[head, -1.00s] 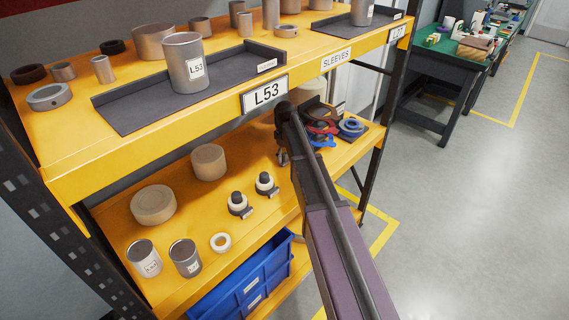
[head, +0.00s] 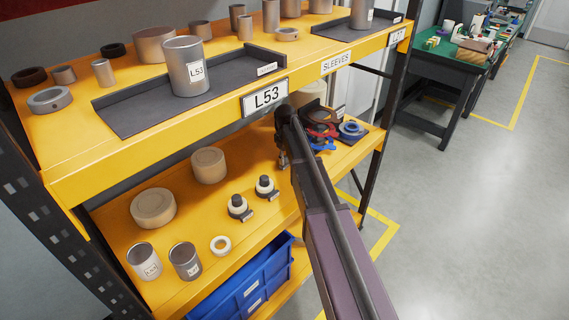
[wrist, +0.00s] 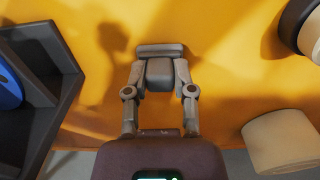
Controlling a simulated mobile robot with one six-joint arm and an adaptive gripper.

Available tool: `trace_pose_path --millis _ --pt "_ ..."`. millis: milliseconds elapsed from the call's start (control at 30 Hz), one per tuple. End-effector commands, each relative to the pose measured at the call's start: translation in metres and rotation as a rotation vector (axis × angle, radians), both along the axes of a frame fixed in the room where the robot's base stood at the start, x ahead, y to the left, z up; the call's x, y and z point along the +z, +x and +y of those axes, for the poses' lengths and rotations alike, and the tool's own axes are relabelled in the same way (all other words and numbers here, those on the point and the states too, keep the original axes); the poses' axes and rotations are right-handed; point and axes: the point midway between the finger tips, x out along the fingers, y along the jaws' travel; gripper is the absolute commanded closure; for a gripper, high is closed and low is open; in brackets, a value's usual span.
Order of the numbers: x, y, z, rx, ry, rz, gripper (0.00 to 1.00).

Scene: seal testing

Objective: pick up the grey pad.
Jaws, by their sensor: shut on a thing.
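In the wrist view the grey pad (wrist: 160,74) is between the two fingers of my gripper (wrist: 161,76). The fingers are shut on its sides, and a wider grey bar shows at its far end. The orange shelf surface lies behind it with a shadow to the left. I cannot tell the exact gap between pad and shelf. In the head view my gripper (head: 283,158) is over the lower shelf, left of the coloured rings, and the pad is too small or hidden to make out there.
A dark tray (wrist: 62,50) with a blue ring (wrist: 8,85) stands left of my gripper in the wrist view. A beige cylinder (wrist: 280,140) and a dark-and-white roller (wrist: 302,25) are on the right. The upper shelf (head: 150,150) overhangs the lower one (head: 130,230).

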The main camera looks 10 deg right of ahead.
Motion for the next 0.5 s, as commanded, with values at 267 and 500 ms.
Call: trace_pose_path --millis 267,500 --pt "0.001 0.000 0.000 0.000 0.000 0.000 1.00" --pt "0.010 0.000 0.000 0.000 0.000 0.000 1.00"
